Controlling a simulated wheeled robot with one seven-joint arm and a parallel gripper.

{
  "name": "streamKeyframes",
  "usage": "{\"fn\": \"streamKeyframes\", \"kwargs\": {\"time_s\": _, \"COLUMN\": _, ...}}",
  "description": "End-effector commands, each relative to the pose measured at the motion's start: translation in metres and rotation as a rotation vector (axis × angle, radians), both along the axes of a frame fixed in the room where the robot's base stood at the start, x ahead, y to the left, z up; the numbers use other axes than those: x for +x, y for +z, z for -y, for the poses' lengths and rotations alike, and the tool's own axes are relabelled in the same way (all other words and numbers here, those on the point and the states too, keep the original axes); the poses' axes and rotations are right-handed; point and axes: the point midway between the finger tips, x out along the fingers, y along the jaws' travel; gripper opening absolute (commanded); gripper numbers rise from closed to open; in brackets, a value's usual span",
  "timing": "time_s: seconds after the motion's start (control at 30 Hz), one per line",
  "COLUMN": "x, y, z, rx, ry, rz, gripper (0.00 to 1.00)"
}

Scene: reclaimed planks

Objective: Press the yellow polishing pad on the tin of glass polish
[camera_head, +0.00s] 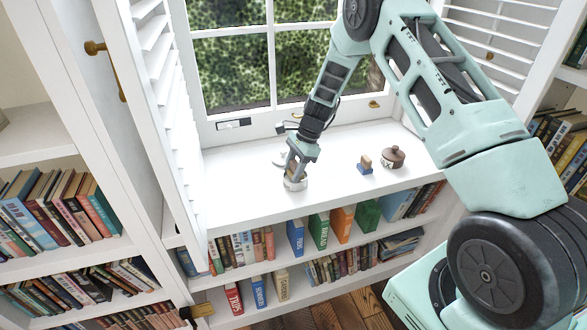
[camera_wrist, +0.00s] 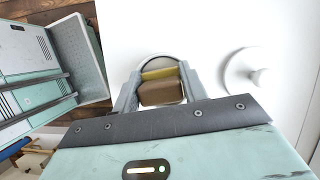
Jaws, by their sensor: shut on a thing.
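My gripper (camera_head: 296,174) is over the white windowsill, reaching down to a small round white tin (camera_head: 295,185). In the wrist view my gripper (camera_wrist: 158,90) is shut on a polishing pad (camera_wrist: 161,74), a brown block with a yellow layer along one side. The tin's round rim (camera_wrist: 158,56) shows around and behind the pad, with a dark inside. The pad is at the tin's mouth; its underside is hidden, so I cannot tell whether it touches the polish.
A white lid with a knob (camera_wrist: 256,75) lies beside the tin. A blue pad with a wooden block (camera_head: 365,165) and a brown lidded pot (camera_head: 393,157) stand to the right on the sill (camera_head: 345,195). Open shutters flank it; bookshelves are below.

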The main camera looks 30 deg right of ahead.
Motion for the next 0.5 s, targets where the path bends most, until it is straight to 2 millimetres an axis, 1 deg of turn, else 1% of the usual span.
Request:
{"fn": "streamKeyframes", "kwargs": {"time_s": 0.27, "x": -0.0004, "y": -0.0013, "z": 0.0000, "rx": -0.001, "ry": 0.000, "rz": -0.001, "gripper": 0.24}}
{"fn": "streamKeyframes", "kwargs": {"time_s": 0.3, "x": -0.0004, "y": -0.0013, "z": 0.0000, "rx": -0.001, "ry": -0.001, "rz": -0.001, "gripper": 0.54}}
{"fn": "streamKeyframes", "kwargs": {"time_s": 0.33, "x": -0.0005, "y": -0.0014, "z": 0.0000, "rx": -0.001, "ry": -0.001, "rz": -0.001, "gripper": 0.62}}
{"fn": "streamKeyframes", "kwargs": {"time_s": 0.37, "x": -0.0006, "y": -0.0015, "z": 0.0000, "rx": -0.001, "ry": -0.001, "rz": -0.001, "gripper": 0.68}}
{"fn": "streamKeyframes", "kwargs": {"time_s": 0.5, "x": -0.0009, "y": -0.0018, "z": -0.0001, "rx": -0.001, "ry": 0.000, "rz": -0.002, "gripper": 0.68}}
